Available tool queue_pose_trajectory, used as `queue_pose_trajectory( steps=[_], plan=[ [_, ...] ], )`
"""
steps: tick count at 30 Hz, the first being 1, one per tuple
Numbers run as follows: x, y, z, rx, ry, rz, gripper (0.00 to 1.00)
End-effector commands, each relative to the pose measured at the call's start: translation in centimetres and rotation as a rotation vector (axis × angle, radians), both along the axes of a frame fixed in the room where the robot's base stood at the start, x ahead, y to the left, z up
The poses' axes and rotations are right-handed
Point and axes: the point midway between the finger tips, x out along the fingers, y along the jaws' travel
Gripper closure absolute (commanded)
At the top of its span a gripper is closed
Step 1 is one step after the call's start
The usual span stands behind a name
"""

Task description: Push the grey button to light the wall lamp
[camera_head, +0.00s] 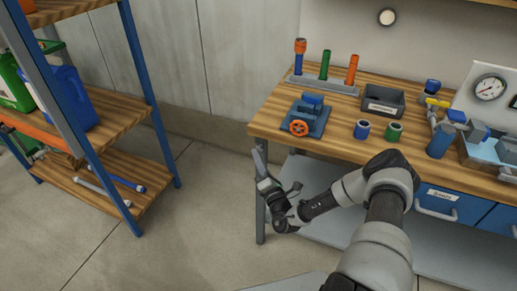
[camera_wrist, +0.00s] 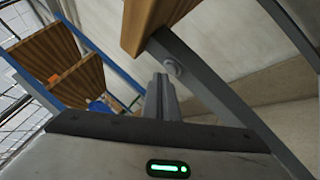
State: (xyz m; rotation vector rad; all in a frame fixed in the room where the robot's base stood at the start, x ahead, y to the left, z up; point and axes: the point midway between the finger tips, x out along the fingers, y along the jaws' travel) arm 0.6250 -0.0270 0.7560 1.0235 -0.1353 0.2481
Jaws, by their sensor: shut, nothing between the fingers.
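A round grey button (camera_wrist: 173,68) sits on the grey bench leg just under the wooden top in the wrist view. My gripper (camera_wrist: 161,78) is shut and empty, with its fingertips just below the button in that view. I cannot tell whether they touch it. In the head view my gripper (camera_head: 258,152) points upward beside the bench's left front corner, and the button does not show there.
The wooden bench top (camera_head: 270,122) carries a blue valve with an orange wheel (camera_head: 299,128), a dark tray (camera_head: 382,101), several cylinders and a gauge panel (camera_head: 489,88). A blue-framed shelf (camera_head: 120,110) stands left. The floor between (camera_head: 190,220) is clear.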

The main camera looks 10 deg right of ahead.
Motion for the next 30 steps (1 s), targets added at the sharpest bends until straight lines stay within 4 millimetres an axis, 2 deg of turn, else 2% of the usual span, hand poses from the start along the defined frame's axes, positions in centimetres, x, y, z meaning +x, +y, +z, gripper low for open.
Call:
queue_pose_trajectory(
  steps=[18, 30],
  plan=[
    [-4.4, 3.2, 0.1, 0.002, 0.001, 0.0, 1.0],
    [-4.8, 3.6, 0.1, -0.002, -0.002, 0.003, 1.0]
  ],
)
